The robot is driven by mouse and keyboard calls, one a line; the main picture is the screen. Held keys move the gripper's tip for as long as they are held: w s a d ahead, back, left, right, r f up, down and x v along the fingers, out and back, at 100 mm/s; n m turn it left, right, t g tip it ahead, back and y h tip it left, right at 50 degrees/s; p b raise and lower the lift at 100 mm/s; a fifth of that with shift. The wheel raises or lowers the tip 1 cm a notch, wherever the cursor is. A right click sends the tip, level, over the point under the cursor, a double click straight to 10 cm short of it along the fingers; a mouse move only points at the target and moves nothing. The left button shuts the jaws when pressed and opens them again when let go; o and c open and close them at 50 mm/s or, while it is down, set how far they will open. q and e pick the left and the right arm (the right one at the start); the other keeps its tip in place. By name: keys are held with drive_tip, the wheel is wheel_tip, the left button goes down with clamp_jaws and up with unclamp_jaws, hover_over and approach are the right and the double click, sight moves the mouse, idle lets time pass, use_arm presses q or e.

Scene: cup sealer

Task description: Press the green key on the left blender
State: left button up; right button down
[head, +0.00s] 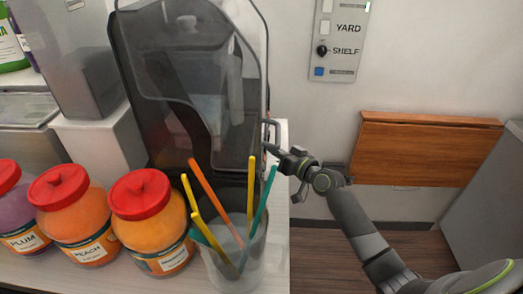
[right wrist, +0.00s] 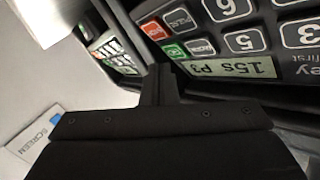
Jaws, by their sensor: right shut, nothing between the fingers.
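A blender with a dark, see-through hood (head: 185,80) stands at the counter's right end in the head view; its key panel faces away there. My right gripper (head: 270,148) is shut and empty beside the blender's right side. In the right wrist view a near key panel shows a green key (right wrist: 173,52), a red key (right wrist: 156,29), number keys and a display (right wrist: 233,68) reading 15s P3, upside down. The shut fingertips (right wrist: 160,72) appear just below the green key; contact cannot be told. A second panel (right wrist: 113,48) shows farther left. Which blender each panel belongs to is unclear. My left gripper is out of view.
A clear cup of coloured straws (head: 235,258) stands in front of the blender. Jars with red lids (head: 150,222) line the counter to its left. A wooden folding shelf (head: 425,150) and a wall switch plate (head: 338,40) are at right. The floor beside the counter is clear.

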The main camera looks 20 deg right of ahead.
drive_tip(key=shift+a, duration=0.1)
idle(0.7)
drive_tip(key=shift+w+a+f, duration=0.1)
drive_tip(key=shift+w+a, duration=0.05)
drive_tip(key=shift+a, duration=0.15)
drive_tip(key=shift+w+a+f+b, duration=0.15)
drive_tip(key=shift+a+b, duration=0.15)
idle(0.7)
drive_tip(key=shift+d, duration=0.15)
drive_tip(key=shift+s+d+r, duration=0.25)
drive_tip(key=shift+s+d, duration=0.1)
drive_tip(key=shift+d, duration=0.15)
idle(0.3)
drive_tip(key=d, duration=0.1)
drive_tip(key=s+d+r, duration=0.1)
drive_tip(key=d, duration=0.1)
drive_tip(key=s+d, duration=0.1)
drive_tip(key=shift+d+r+b, duration=0.15)
drive_tip(key=shift+r+b, duration=0.15)
drive_tip(key=shift+b, duration=0.1)
drive_tip(key=shift+f, duration=0.1)
idle(0.5)
